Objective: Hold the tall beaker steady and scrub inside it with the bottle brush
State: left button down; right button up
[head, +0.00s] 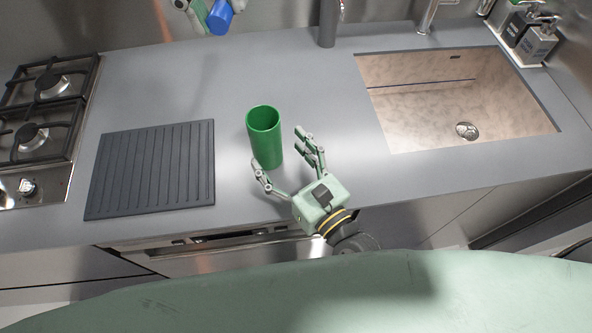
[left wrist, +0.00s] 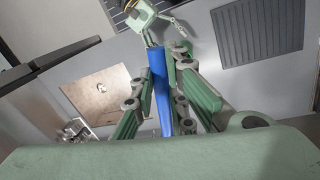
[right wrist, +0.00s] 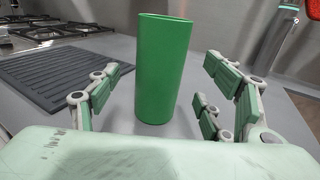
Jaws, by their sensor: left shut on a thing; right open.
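The tall green beaker (head: 266,145) stands upright on the counter, its open mouth up. It also stands upright in the right wrist view (right wrist: 162,70). My right gripper (head: 281,153) is open, with its fingers spread on either side of the beaker's near side; the right wrist view shows gaps between the fingers and the wall. My left gripper (head: 203,14) is at the top edge of the head view, shut on a blue handle (left wrist: 160,88), apparently the bottle brush (head: 220,17). Its bristles are not visible.
A dark ribbed mat (head: 152,170) lies left of the beaker, with a gas hob (head: 40,115) beyond it. A sink (head: 450,100) with a tap (head: 328,22) is at the right. Dispensers (head: 535,40) stand at the far right. The counter behind the beaker is clear.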

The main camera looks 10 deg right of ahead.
aim_at(274, 147)
jog(key=shift+x, duration=2.3)
jog(key=c, duration=1.3)
jog(key=shift+c, duration=0.2)
